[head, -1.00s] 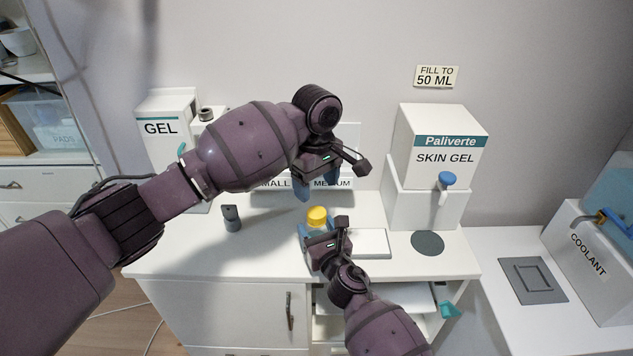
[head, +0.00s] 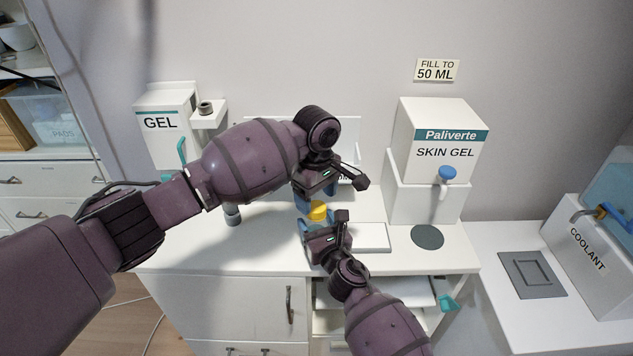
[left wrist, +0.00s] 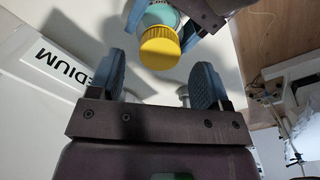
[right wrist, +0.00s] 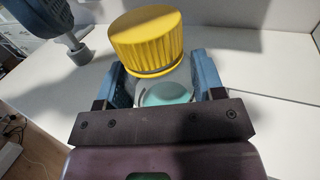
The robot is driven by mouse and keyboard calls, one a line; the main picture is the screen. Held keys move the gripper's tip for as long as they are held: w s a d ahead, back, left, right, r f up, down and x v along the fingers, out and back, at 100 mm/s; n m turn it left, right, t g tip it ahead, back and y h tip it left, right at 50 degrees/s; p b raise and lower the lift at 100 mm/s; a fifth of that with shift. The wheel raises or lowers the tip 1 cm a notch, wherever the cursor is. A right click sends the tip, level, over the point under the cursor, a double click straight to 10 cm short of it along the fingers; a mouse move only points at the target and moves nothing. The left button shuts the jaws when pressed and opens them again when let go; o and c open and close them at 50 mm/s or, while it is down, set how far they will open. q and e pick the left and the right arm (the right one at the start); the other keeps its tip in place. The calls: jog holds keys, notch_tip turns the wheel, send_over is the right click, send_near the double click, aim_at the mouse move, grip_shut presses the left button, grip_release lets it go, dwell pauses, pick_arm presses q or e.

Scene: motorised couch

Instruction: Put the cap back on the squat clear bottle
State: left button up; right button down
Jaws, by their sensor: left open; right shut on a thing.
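The squat clear bottle (right wrist: 168,93) has teal contents and sits between the fingers of my right gripper (right wrist: 166,82), which is shut on it. The ribbed yellow cap (right wrist: 146,38) is at the top of the bottle; I cannot tell whether it is seated. In the left wrist view the cap (left wrist: 160,47) and teal bottle (left wrist: 160,17) are just beyond my left gripper (left wrist: 160,80), which is open and empty. In the head view, my left gripper (head: 316,202) is close to the cap (head: 317,210), and my right gripper (head: 318,229) is just below it.
A skin gel dispenser (head: 440,150) is at right, with a dark round pad (head: 427,237) in front. A white flat block (head: 372,238) lies beside my right gripper.

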aim_at(316, 225)
pick_arm(q)
jog(key=shift+f, duration=1.45)
jog(key=shift+c, duration=0.3)
